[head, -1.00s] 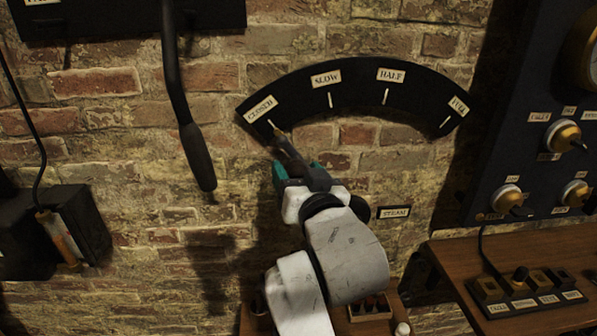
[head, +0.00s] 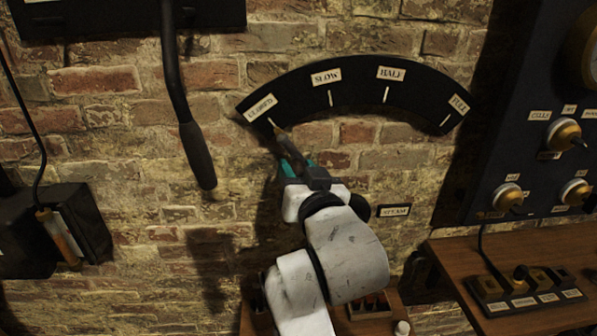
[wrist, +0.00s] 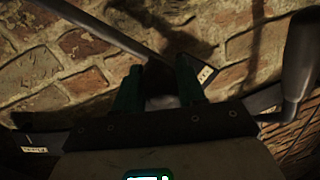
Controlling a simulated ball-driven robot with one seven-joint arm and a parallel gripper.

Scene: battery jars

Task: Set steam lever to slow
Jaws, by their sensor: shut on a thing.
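The steam lever (head: 281,141) is a thin dark lever on the brick wall, its upper tip just below the CLOSED mark of the black curved scale (head: 357,88). The SLOW label (head: 326,77) is up and to the right of that tip. My gripper (head: 291,160), with teal fingers, is shut on the lever, and my wrist hides its lower part. In the wrist view my gripper (wrist: 160,84) has its two fingers either side of the dark grip, and the lever's rod (wrist: 100,27) runs off to the upper left.
A larger black lever (head: 196,150) hangs close on the left. The STEAM plate (head: 394,211) is on the wall to the right. A dark gauge panel (head: 530,90) and wooden desk (head: 450,260) stand farther right. Bare brick lies below the scale.

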